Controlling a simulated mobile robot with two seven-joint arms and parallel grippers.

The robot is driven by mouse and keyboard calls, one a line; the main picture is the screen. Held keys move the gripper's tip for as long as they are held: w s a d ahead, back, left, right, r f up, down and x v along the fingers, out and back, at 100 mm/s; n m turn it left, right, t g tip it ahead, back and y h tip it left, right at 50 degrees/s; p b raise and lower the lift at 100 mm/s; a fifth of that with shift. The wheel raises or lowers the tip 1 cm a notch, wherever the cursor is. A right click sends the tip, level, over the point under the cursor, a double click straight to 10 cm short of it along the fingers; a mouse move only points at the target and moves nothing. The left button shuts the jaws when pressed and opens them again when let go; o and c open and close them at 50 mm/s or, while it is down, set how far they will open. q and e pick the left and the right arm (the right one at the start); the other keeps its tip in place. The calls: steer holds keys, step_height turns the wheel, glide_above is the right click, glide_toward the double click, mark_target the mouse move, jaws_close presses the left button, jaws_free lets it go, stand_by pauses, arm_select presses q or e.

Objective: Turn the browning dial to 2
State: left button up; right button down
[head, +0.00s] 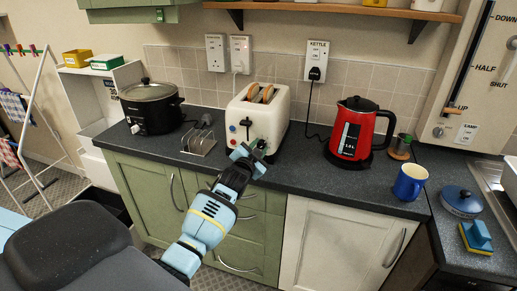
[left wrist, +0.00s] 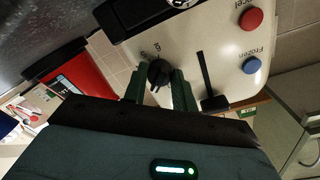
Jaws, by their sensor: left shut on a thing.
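The cream toaster (head: 277,121) stands on the dark worktop against the tiled wall, with bread slices in its slots. Its front shows upside down in the left wrist view (left wrist: 222,35). The black browning dial (left wrist: 159,73) sits on that front, with a pale line on its face; I cannot read its setting. My left gripper (head: 254,149) is at the lower right of the toaster front. In the left wrist view its dark green fingers (left wrist: 158,86) are shut on the dial, one on each side. In the head view the gripper largely hides the dial. My right gripper is not in view.
Beside the dial are a black lever (left wrist: 208,85), a blue button (left wrist: 251,66) and a red button (left wrist: 251,19). A toast rack (head: 199,141) stands left of the toaster, a red kettle (head: 357,128) right. A blue mug (head: 409,183) stands near the worktop's front edge.

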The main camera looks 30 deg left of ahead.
arm_select(q)
steer(key=shift+n, duration=0.7)
steer(key=o, duration=1)
steer(key=shift+s, duration=0.1)
steer(key=shift+s+d+f, duration=0.1)
steer(key=shift+s+d, duration=0.05)
steer(key=shift+s, duration=0.5)
steer(key=s+d, duration=0.1)
steer(key=s, duration=0.5)
steer(key=shift+s+d, duration=0.1)
